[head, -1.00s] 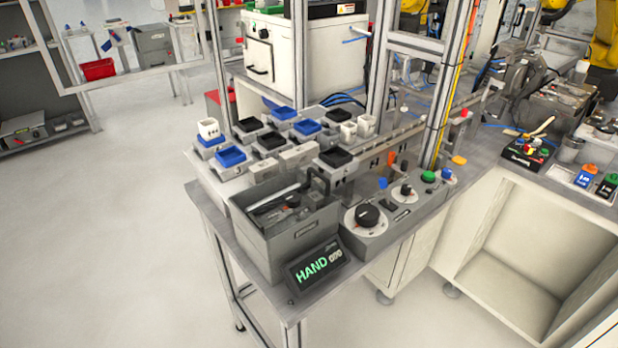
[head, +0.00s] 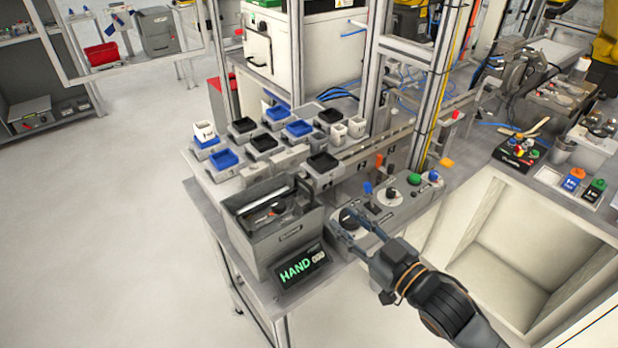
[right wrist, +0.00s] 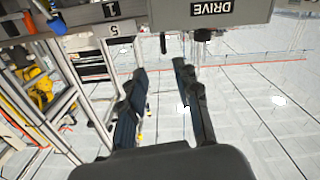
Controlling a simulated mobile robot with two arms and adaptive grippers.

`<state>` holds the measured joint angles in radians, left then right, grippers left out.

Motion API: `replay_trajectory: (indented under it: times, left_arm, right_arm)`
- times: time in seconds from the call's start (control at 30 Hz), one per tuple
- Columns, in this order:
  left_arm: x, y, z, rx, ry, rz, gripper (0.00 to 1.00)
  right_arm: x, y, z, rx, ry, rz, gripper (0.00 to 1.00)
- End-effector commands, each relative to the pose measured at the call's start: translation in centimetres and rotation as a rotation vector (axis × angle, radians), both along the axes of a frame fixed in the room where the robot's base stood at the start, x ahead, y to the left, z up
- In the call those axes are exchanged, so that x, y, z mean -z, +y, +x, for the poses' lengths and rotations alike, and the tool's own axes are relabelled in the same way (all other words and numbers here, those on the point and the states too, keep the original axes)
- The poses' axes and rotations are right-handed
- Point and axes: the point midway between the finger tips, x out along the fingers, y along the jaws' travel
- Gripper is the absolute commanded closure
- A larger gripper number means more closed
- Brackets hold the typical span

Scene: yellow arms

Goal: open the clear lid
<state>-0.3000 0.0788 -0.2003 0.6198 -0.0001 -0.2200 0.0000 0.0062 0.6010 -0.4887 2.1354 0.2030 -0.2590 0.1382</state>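I cannot make out a clear lid for certain in either view. A grey control panel (head: 405,200) with a large black dial (head: 347,214) and coloured buttons stands at the table's front right. My right gripper (head: 338,226) is over the panel's near end, fingers spread and empty, partly covering the dial. In the right wrist view the two fingers (right wrist: 160,68) are apart, just below a grey housing labelled DRIVE (right wrist: 214,10). I cannot tell whether they touch anything. My left gripper is not in view.
A grey open bin (head: 268,243) holding tools stands left of the dial, with a HAND display (head: 300,268) in front. Several blue and black trays (head: 264,143) sit behind. A metal upright (head: 428,110) rises behind the panel. Floor is free at left.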

Motion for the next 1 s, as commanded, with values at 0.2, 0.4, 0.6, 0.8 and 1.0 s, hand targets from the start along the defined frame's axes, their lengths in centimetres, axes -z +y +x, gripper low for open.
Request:
replay_trajectory:
  times: [0.2, 0.4, 0.6, 0.8, 1.0]
  left_arm:
    - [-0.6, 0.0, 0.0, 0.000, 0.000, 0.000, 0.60]
    - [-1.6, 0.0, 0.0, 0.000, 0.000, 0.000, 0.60]
    - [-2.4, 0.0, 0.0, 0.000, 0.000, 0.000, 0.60]
    - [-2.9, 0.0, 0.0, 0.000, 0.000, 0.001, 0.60]
    - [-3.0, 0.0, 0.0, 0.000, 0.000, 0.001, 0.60]
  right_arm:
    - [-1.1, 1.4, 1.2, -0.017, -0.023, 0.013, 0.68]
    - [-1.3, 3.8, 4.6, -0.017, -0.023, 0.011, 0.68]
    - [-1.2, 6.2, 7.9, -0.015, -0.021, 0.011, 0.68]
    - [-1.0, 7.8, 10.1, -0.016, -0.021, 0.009, 0.68]
    - [-0.9, 8.4, 10.9, -0.016, -0.020, 0.009, 0.68]
